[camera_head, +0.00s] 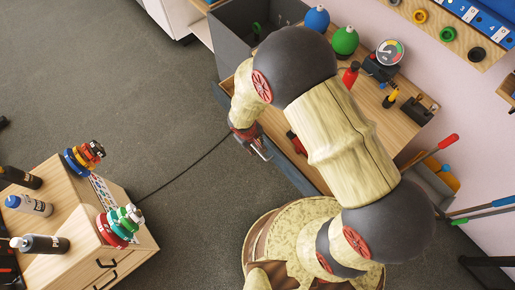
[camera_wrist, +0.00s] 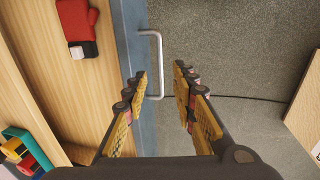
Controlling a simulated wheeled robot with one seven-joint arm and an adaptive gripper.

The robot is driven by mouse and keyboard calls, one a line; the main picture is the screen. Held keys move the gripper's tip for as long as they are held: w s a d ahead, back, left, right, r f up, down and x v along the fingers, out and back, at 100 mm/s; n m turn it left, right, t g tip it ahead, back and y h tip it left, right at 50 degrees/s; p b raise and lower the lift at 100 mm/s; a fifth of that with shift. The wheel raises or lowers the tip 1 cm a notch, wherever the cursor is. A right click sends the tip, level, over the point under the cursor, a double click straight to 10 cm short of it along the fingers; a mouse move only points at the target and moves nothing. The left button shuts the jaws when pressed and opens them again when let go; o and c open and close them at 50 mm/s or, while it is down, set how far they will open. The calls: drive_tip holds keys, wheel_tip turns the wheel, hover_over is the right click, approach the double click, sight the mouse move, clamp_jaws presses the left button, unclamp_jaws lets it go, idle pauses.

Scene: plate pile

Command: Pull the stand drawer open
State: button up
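A blue-grey drawer front (camera_wrist: 131,50) runs along the edge of the wooden bench in the wrist view, and it looks shut. Its pale metal bar handle (camera_wrist: 158,60) sticks out from it. My gripper (camera_wrist: 161,76) is open and empty, with one finger on each side of the handle bar as seen in the wrist view. Whether either finger touches the bar, I cannot tell.
The workbench (camera_head: 390,128) carries a red item (camera_wrist: 80,28), a blue ball (camera_head: 317,18), a green ball (camera_head: 345,41) and a gauge (camera_head: 390,52). A wooden cabinet (camera_head: 85,220) with bottles and stacked discs stands at left. Open floor (camera_head: 190,110) lies between, crossed by a dark cable.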

drive_tip(key=shift+s+a+r, duration=0.1)
drive_tip(key=shift+r, duration=0.6)
drive_tip(key=shift+s+a+r, duration=0.1)
drive_tip(key=shift+r, duration=0.6)
drive_tip(key=s+d+g+h, duration=0.1)
drive_tip(key=s+d, duration=0.2)
drive_tip(key=s, duration=0.1)
drive_tip(key=s+d+r+m+t+y, duration=0.1)
drive_tip(key=s+d+r+m, duration=0.1)
drive_tip(key=r, duration=1.1)
drive_tip(key=s+d+r+m+t+y, duration=0.1)
drive_tip(key=s+d+r, duration=0.3)
drive_tip(key=r, duration=1)
drive_tip(key=s+d+r+m+t, duration=0.3)
drive_tip(key=d+r, duration=0.5)
drive_tip(key=r, duration=0.6)
drive_tip(key=shift+r+m+y, duration=0.2)
drive_tip(key=shift+m+y, duration=0.2)
drive_tip(key=shift+m, duration=0.2)
